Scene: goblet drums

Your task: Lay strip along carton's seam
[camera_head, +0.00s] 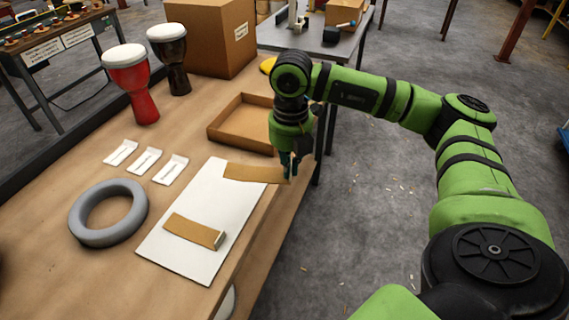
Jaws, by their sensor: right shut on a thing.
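A tan strip (250,173) lies over the far end of a white sheet (185,205) near the right edge of the wooden table. My right gripper (290,174) points down and is shut on the strip's right end. Whether the strip touches the sheet is hard to tell. A second tan strip (194,231) lies on the near part of the sheet, with a pale end at its right. The closed brown carton (212,40) stands at the back of the table, with a white label; I cannot make out its seam. My left gripper is out of view.
A shallow brown tray (211,132) sits between carton and sheet. A red drum (138,85) and a dark drum (172,60) stand left of the carton. A grey ring (76,218) and white packets (146,160) lie left of the sheet.

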